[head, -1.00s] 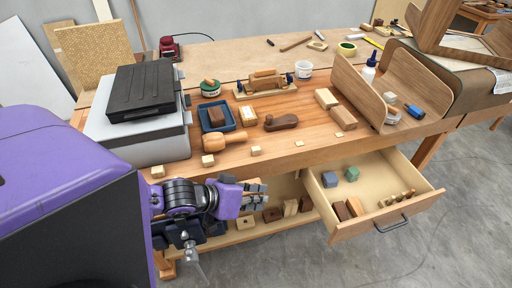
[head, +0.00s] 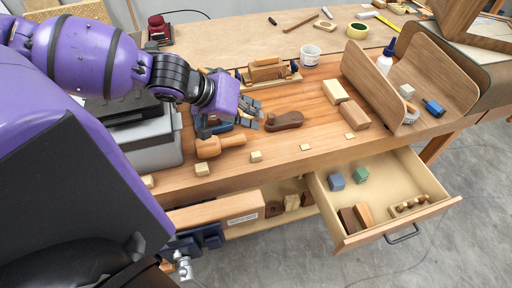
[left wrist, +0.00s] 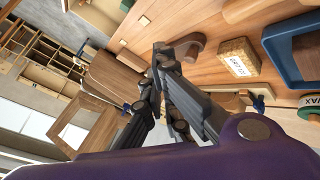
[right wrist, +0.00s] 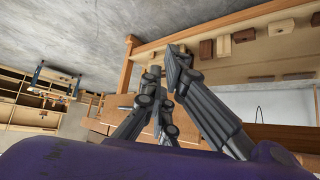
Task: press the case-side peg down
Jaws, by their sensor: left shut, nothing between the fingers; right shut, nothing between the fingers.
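The wooden jig (head: 268,72) stands at the back of the bench, with a brown block on it and a dark blue peg at each end. The case-side peg (head: 239,75) is its left one, near the black case (head: 120,108); it also shows in the left wrist view (left wrist: 259,104). I cannot tell how far down it sits. My left gripper (head: 252,114) is shut and empty, in front of the jig and over the blue tray, apart from the peg. My right gripper (right wrist: 164,62) shows only in the right wrist view, shut and empty, low by the bench's shelf.
A blue tray (left wrist: 286,62), a cork block (left wrist: 231,63) and a wax tin (left wrist: 310,108) lie close to my left gripper. A mallet (head: 220,144) and a dark wooden tool (head: 284,120) lie in front. A drawer (head: 375,218) stands open at the bench's front.

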